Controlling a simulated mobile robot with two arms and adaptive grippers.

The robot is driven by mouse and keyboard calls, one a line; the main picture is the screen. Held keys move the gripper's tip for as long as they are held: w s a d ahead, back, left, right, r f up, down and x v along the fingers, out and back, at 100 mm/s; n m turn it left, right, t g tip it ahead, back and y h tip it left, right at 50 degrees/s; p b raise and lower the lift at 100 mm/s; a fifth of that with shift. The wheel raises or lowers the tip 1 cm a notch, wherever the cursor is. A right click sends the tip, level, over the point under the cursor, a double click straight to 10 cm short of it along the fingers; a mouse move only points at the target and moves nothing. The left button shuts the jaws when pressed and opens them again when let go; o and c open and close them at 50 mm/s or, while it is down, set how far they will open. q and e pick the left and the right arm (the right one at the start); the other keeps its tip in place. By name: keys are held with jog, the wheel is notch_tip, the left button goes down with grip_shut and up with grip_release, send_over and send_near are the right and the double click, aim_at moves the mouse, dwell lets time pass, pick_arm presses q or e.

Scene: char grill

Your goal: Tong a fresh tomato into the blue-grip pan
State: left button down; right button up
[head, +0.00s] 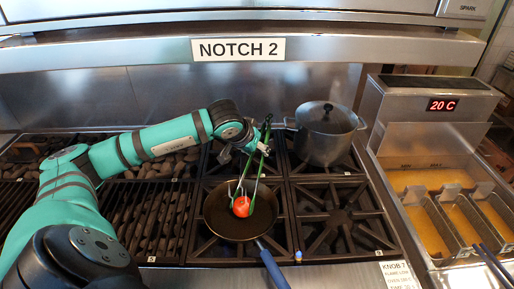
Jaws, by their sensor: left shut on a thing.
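My left gripper (259,142) is shut on a pair of tongs (260,165) with green handles, held over the stove and pointing down. The tongs' tips are at a red tomato (241,206), one on either side of it. The tomato appears inside the black pan (232,231), over its middle; I cannot tell whether it rests on the pan's bottom. The pan sits on a front burner, and its blue handle (272,266) points toward the front edge. My right gripper is not in view.
A lidded grey pot (326,134) stands on the back right burner. The front right burner (344,221) is empty. A char grill (155,215) lies to the left. A fryer (432,190) with oil and baskets, reading 20 C, stands at the right.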

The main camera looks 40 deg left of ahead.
pick_arm(q)
jog(key=c, duration=1.4)
grip_release()
